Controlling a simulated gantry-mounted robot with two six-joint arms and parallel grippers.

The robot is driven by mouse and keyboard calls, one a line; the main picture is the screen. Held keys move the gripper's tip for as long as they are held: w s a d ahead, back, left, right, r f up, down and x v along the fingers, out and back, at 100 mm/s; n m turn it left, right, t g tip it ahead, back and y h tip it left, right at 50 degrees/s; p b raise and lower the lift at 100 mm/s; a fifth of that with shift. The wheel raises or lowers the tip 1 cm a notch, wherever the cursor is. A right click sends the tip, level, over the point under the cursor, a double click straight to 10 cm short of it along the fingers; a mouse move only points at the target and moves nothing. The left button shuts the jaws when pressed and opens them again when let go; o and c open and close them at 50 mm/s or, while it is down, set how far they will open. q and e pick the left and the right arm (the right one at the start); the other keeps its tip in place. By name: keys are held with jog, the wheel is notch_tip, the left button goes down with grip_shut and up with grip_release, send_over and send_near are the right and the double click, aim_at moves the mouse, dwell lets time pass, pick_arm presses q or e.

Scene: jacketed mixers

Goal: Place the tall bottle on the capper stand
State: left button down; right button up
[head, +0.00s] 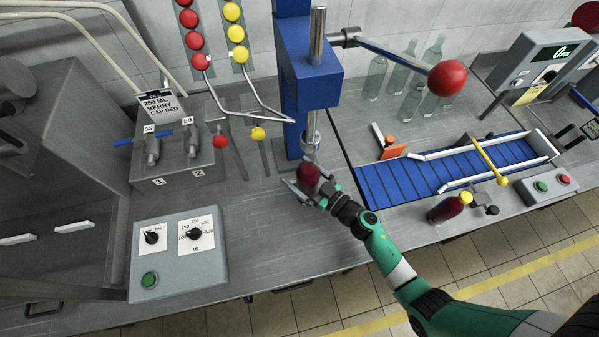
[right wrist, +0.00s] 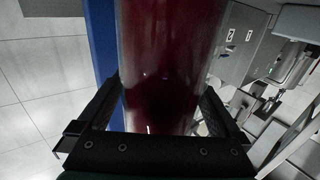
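The bottle in my right gripper (head: 311,190) holds dark red liquid (head: 308,174). It is under the spindle of the blue capper stand (head: 308,75), in front of the blue column. The right wrist view shows the bottle (right wrist: 168,70) filling the space between my two fingers, which appear to touch its sides. My fingers hide part of the bottle, and its base and any contact with the stand cannot be made out. My left gripper is not in view.
A red-knobbed lever (head: 446,78) reaches right from the capper. A blue conveyor (head: 400,185) lies to the right, with a yellow-capped red bottle (head: 446,209) before it. Clear bottles (head: 411,102) stand behind. A control box (head: 178,252) is front left; bench between is clear.

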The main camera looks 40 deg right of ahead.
jog(key=p, duration=0.4)
send_near(317, 187)
jog(key=w, duration=0.5)
jog(key=shift+w+a, duration=0.1)
jog(key=shift+s, duration=0.4)
